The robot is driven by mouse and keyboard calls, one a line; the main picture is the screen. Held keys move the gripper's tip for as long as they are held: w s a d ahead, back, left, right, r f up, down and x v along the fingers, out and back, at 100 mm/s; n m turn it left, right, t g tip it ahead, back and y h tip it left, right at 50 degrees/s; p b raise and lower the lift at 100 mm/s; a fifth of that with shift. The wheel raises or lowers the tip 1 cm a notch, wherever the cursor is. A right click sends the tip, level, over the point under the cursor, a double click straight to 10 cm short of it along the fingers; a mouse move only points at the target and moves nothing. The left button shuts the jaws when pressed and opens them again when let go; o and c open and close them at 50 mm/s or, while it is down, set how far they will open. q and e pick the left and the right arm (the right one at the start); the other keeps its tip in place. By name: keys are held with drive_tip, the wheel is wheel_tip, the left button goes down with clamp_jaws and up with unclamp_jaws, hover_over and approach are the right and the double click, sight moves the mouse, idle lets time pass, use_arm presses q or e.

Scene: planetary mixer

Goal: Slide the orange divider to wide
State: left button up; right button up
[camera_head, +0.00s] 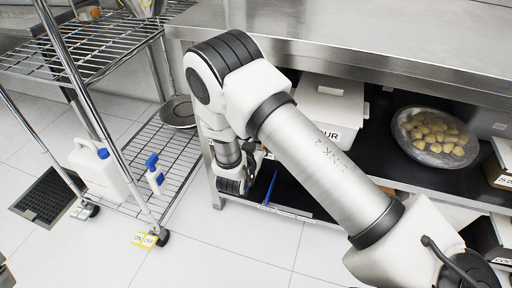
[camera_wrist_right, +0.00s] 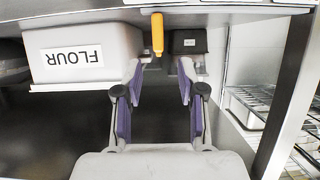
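The orange divider (camera_wrist_right: 157,35) shows in the right wrist view as a narrow upright bar at the top, beyond my fingertips and roughly centred between them. My right gripper (camera_wrist_right: 160,78) is open, with a purple-padded finger on each side and nothing between them. In the head view my right gripper (camera_head: 255,186) is down at the lower shelf under the steel counter, partly covered by its own arm. I cannot make out the divider in the head view. My left gripper is not in view.
A white bin labelled FLOUR (camera_wrist_right: 85,55) is beside the divider; a dark box (camera_wrist_right: 188,42) is on its other side. A bowl of dough pieces (camera_head: 436,137) sits on the black shelf. The steel counter (camera_head: 350,38) overhangs. A wire rack (camera_head: 150,150) stands left.

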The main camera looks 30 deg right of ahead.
drive_tip(key=b+x, duration=0.1)
drive_tip(key=x, duration=0.5)
drive_tip(key=shift+d+f, duration=0.2)
drive_tip(key=shift+f, duration=0.05)
drive_tip(key=shift+w+d+f+b, duration=0.15)
drive_tip(key=shift+w+d+b, duration=0.15)
drive_tip(key=shift+d, duration=0.05)
clamp_jaws()
